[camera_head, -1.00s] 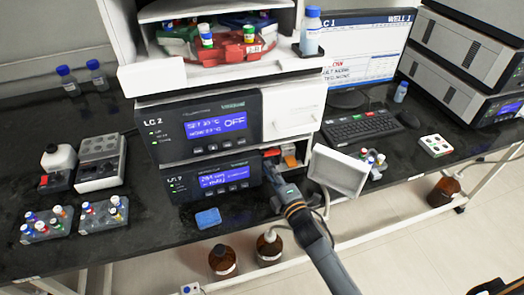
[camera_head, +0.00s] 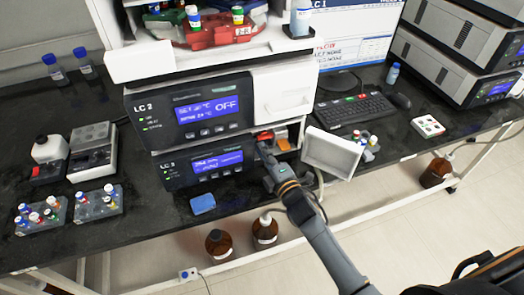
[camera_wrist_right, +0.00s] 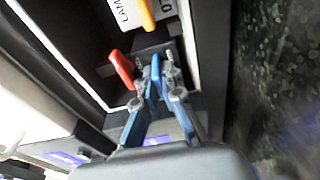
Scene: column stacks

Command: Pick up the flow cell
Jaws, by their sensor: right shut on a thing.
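The open compartment at the right end of the LC 3 module (camera_head: 204,163) holds a red-handled part and an orange part (camera_head: 284,144). My right gripper (camera_head: 266,152) reaches into it from the front. In the right wrist view, the blue fingers of the right gripper (camera_wrist_right: 160,70) are closed on a dark block with silver fittings, which I take to be the flow cell (camera_wrist_right: 145,53). Its red handle (camera_wrist_right: 122,69) is just left of the fingers. The orange handle (camera_wrist_right: 147,16) lies beyond, beside a lamp label. The fingers hide part of the block. My left gripper is not visible.
The white compartment door (camera_head: 333,152) hangs open right of my arm, close to it. A small vial rack stands behind the door. A blue block (camera_head: 203,204) lies on the bench in front of LC 3. Brown bottles (camera_head: 265,229) stand below the bench edge.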

